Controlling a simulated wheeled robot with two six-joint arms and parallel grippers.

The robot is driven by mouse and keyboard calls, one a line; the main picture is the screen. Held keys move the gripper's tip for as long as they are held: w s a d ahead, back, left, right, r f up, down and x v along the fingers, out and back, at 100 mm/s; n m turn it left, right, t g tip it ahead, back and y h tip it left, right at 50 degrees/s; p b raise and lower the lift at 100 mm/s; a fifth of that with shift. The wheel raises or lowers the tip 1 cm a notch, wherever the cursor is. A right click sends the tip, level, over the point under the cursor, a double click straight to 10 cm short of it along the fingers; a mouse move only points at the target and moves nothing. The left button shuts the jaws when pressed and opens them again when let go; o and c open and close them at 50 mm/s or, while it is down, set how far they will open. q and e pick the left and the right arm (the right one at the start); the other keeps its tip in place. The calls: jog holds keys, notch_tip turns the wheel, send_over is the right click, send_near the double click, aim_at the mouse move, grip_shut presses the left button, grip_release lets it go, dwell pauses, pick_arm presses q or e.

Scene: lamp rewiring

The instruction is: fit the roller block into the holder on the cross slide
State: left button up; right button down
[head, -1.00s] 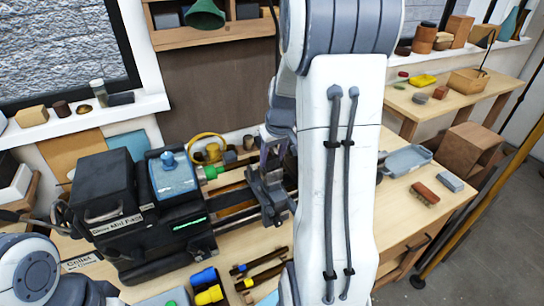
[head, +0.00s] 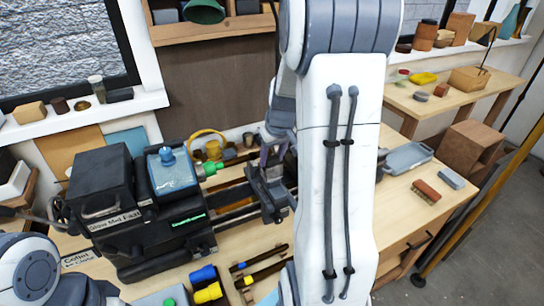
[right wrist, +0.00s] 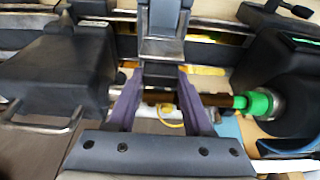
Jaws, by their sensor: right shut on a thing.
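My right gripper (head: 271,163) is at the cross slide (head: 269,196) of the black lathe (head: 120,215), mostly hidden behind my right arm in the head view. In the right wrist view its two purple fingers (right wrist: 159,76) are closed on a dark block, which I take to be the roller block (right wrist: 160,70). The block is right at a grey bracket-like holder (right wrist: 163,35) on the slide. I cannot tell whether it is seated. A dark brown rod (right wrist: 212,99) with a green end (right wrist: 255,103) runs crosswise behind the fingers. My left gripper is not in view.
A brush (head: 426,191) and a grey tray (head: 407,157) are on the bench's right side. The bench's right front is mostly clear.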

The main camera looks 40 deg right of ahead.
jog(key=shift+f, duration=0.35)
jog(key=shift+c, duration=1.1)
grip_release()
jog(key=b+v, duration=0.2)
jog(key=v, duration=0.8)
jog(key=shift+r+b, duration=0.25)
jog(key=shift+b, duration=0.05)
jog(key=shift+a, duration=0.15)
